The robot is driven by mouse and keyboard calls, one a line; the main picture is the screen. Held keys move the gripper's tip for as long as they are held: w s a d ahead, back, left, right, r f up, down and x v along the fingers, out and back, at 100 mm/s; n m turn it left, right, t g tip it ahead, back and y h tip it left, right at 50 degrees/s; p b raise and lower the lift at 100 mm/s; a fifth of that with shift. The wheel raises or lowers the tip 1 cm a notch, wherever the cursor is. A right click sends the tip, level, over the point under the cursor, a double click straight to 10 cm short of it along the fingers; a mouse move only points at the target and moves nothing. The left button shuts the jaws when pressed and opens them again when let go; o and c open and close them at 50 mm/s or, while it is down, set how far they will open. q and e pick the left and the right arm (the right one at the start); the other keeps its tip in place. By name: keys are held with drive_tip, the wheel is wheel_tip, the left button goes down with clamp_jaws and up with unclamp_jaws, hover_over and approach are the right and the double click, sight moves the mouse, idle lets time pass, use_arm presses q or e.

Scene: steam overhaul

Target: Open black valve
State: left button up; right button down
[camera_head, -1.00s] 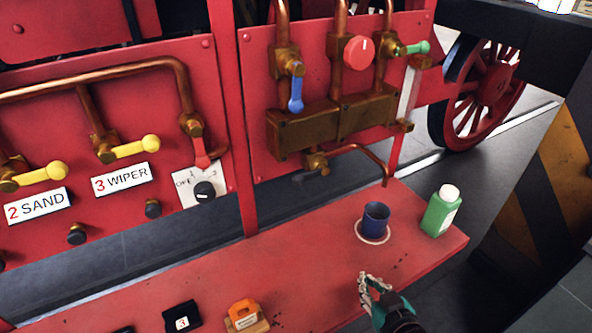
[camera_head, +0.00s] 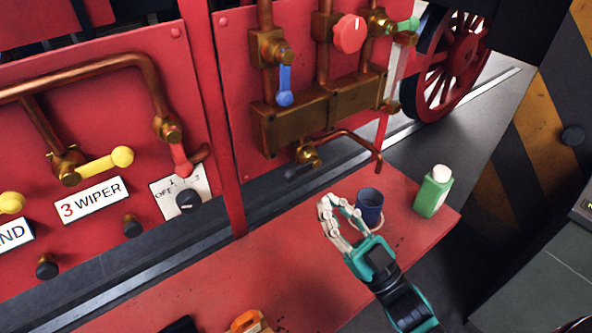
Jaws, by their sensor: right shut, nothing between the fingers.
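A small brass valve (camera_head: 308,154) sits at the bottom of the brass block on the red panel, and a dark handle (camera_head: 292,173) points down and left from it. This looks like the black valve, though the handle is hard to make out against the dark gap behind it. My right gripper (camera_head: 329,203) is shut and empty, below and to the right of the valve and apart from it. In the picture it is over the red shelf, just left of the blue cup. My left gripper is out of view.
The red shelf (camera_head: 290,260) holds a blue cup (camera_head: 370,206), a green bottle (camera_head: 433,192) and an orange item (camera_head: 247,322). Above are a blue lever (camera_head: 285,87), a red knob (camera_head: 349,34) and a green handle (camera_head: 405,25). A red post (camera_head: 222,130) stands left of the valve.

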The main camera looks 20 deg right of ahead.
sight(302, 169)
drive_tip(key=w+a+p, duration=0.1)
drive_tip(key=w, duration=0.2)
drive_tip(key=w+a+r+p, duration=0.1)
drive_tip(key=w+p, duration=0.1)
drive_tip(key=w+a+r+p, duration=0.1)
drive_tip(key=w, duration=0.2)
drive_tip(key=shift+w+a+r, duration=0.1)
drive_tip(key=shift+w+a, duration=0.2)
drive_tip(key=shift+w+d+f, duration=0.1)
drive_tip(key=shift+f, duration=0.45)
